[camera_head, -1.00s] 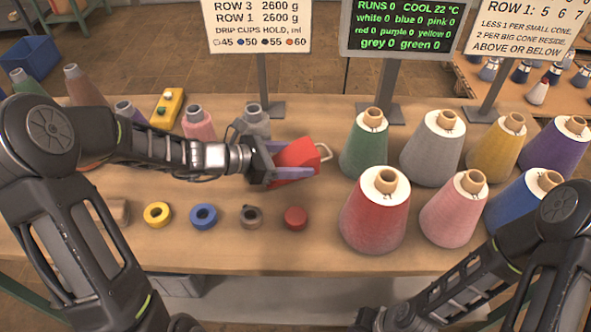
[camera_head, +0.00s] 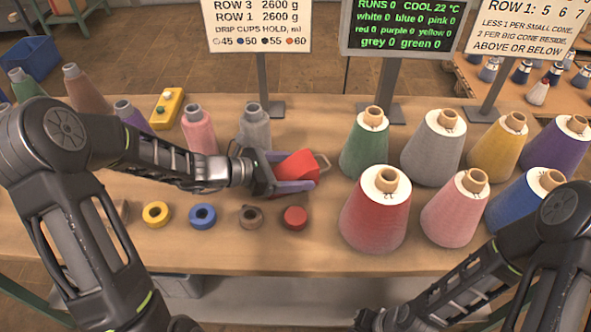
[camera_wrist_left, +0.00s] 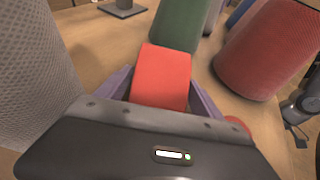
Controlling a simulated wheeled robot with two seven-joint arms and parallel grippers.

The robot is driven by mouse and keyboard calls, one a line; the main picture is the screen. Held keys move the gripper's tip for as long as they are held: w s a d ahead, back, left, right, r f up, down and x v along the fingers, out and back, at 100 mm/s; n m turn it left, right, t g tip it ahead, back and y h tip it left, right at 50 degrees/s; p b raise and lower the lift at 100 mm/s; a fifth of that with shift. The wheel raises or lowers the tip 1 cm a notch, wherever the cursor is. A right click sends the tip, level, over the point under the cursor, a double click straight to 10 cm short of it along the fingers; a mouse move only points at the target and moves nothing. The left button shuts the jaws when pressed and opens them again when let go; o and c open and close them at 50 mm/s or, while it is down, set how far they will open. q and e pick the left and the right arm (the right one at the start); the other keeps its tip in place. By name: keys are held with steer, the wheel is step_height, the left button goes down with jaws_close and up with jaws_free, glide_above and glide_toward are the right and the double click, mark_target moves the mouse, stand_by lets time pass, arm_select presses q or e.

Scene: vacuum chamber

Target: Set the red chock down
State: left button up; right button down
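The red chock (camera_head: 297,165), a block with a light handle on its right end, sits between the purple fingers of my left gripper (camera_head: 284,172) in the head view. In the left wrist view the red chock (camera_wrist_left: 162,78) lies between both fingers, which look shut on it. The chock is low over the bench, left of the large red cone. Whether its underside touches the bench is hidden by the near finger.
The green cone (camera_head: 364,145) and the large red cone (camera_head: 373,215) stand close to the right. A small grey cone (camera_head: 254,130) stands behind the gripper. A red ring (camera_head: 295,217) and several other rings lie along the front. Bare bench (camera_head: 250,258) shows in front of them.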

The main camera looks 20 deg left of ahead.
arm_select(q)
steer(key=shift+o, duration=0.7)
steer(key=shift+r, duration=0.2)
steer(key=v, duration=1.2)
steer(key=shift+o, duration=0.4)
